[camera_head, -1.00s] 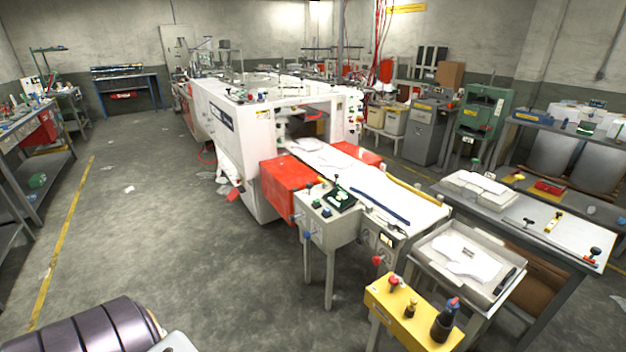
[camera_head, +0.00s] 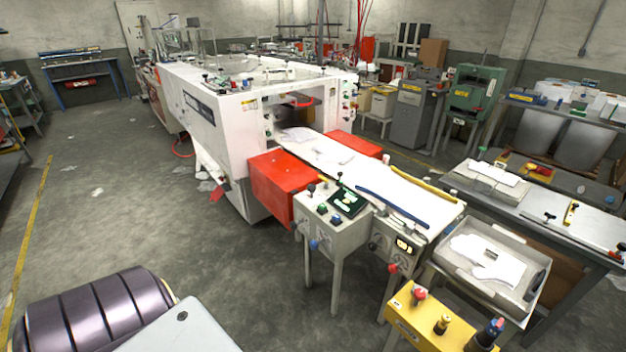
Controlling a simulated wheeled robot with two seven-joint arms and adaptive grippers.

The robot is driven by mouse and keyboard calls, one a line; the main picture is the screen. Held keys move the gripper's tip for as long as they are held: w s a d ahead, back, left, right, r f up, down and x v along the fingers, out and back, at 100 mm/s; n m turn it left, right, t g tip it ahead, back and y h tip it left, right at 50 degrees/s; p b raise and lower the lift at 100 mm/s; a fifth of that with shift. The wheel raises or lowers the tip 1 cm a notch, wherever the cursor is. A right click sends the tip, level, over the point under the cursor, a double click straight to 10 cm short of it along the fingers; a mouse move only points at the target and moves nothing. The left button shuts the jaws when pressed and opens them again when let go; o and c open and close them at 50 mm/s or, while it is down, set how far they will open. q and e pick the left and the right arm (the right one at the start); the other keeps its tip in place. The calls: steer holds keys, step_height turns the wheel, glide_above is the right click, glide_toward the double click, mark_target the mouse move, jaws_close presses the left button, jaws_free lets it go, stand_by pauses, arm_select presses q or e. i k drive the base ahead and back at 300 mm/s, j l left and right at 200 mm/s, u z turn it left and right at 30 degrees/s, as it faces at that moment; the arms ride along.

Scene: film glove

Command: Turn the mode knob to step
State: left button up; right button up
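The white machine (camera_head: 215,105) stands ahead with a conveyor running out to the front right. A grey control box (camera_head: 335,228) on legs stands beside the conveyor, with several knobs and a dark panel (camera_head: 348,202) on top. A blue knob (camera_head: 314,245) is on its front. A black knob (camera_head: 373,246) and a lit display (camera_head: 404,245) are on the conveyor's end panel. A yellow box (camera_head: 425,318) carries a red knob (camera_head: 419,292) and other controls. I cannot tell which is the mode knob; labels are too small to read. Neither gripper shows.
Red guards (camera_head: 283,183) flank the conveyor. A work table (camera_head: 560,215) is at the right. Open floor (camera_head: 120,210) lies left of the machine, with scattered scraps.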

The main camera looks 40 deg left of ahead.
mark_target(311, 188)
steer(key=i+j, duration=0.1)
steer(key=j, duration=0.25)
steer(key=i+j+z, duration=0.15)
steer(key=j, duration=0.6)
steer(key=i+j, duration=0.1)
steer(key=j, duration=0.2)
steer(key=i+j, duration=0.15)
steer(key=j, duration=0.15)
steer(key=i+j+z, duration=0.1)
steer(key=j, duration=0.2)
